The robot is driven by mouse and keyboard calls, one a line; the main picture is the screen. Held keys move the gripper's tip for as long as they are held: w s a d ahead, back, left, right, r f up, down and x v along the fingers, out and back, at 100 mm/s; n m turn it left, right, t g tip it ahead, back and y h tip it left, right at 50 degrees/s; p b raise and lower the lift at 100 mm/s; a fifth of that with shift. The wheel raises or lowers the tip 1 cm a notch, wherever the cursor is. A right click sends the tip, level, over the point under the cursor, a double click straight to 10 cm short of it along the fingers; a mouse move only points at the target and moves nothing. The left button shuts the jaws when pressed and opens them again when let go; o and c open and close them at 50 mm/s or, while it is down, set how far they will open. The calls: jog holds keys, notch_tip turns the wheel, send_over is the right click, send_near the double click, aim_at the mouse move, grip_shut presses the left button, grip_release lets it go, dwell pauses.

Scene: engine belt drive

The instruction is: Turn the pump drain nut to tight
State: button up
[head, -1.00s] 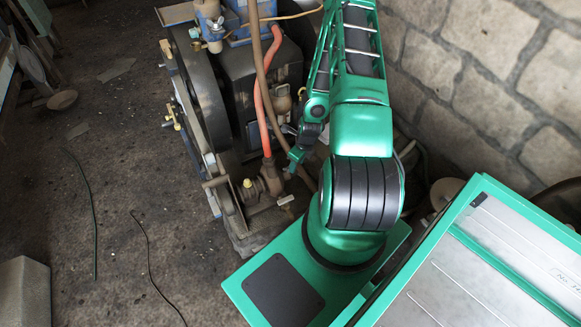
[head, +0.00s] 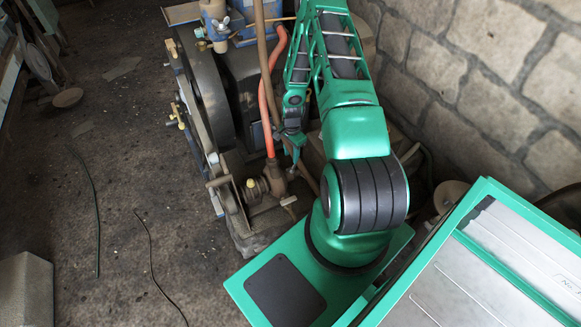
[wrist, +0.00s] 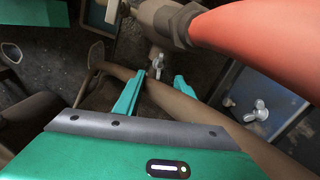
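In the wrist view a small metal wing-shaped nut (wrist: 157,61), which looks like the pump drain nut, sits below a grey fitting where the orange-red hose (wrist: 250,45) joins. My gripper (wrist: 160,76) is open, with its two green fingers spread. The nut appears between and just beyond the fingertips; contact cannot be told. In the head view my gripper (head: 293,158) is small beside the orange hose (head: 268,120) and the pump (head: 272,185). The nut cannot be made out there.
A second wing-shaped metal piece (wrist: 258,109) lies to the right in the wrist view. A brown pipe (wrist: 185,108) passes behind the fingers. The engine flywheel (head: 205,95) stands left of the arm. A stone wall (head: 490,80) is at the right. The floor at left is mostly open.

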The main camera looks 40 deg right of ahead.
aim_at(291, 168)
notch_tip(291, 168, down, 8)
jog(key=shift+f, duration=0.25)
grip_shut()
